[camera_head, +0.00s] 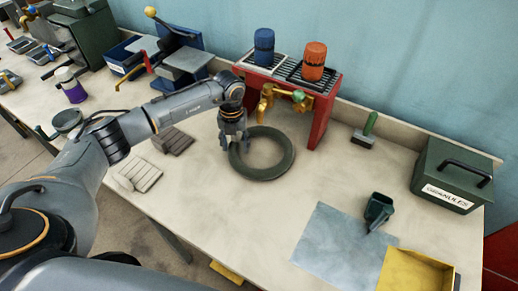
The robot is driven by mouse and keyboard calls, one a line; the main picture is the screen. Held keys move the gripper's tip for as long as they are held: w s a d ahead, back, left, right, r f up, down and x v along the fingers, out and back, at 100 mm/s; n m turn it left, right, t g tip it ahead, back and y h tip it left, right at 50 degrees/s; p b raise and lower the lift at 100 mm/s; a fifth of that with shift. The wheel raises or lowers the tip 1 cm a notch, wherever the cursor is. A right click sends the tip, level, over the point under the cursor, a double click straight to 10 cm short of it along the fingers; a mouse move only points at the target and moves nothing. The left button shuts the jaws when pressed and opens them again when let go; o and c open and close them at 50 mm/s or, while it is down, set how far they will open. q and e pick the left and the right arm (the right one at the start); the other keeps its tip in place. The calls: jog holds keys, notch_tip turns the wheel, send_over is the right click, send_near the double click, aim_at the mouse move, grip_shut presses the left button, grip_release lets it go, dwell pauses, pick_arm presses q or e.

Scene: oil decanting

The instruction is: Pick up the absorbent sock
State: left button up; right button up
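The absorbent sock, seen as a dark green ring (275,172), lies flat on the pale worktop near the middle. My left gripper (235,146) points down at the ring's upper left edge. Its fingers look spread, one on the outer side and one toward the inside of the ring. The gripper hides a small part of the ring there, so contact is not clear. My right gripper is not in view.
A red stand (326,108) with a blue container (264,47), an orange container (314,61) and brass taps is just behind the ring. A brush (365,132), green granules box (450,175), dark scoop (378,209) and yellow tray (415,272) are to the right.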

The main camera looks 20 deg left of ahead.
pick_arm(q)
grip_shut()
jog(key=shift+r, duration=0.15)
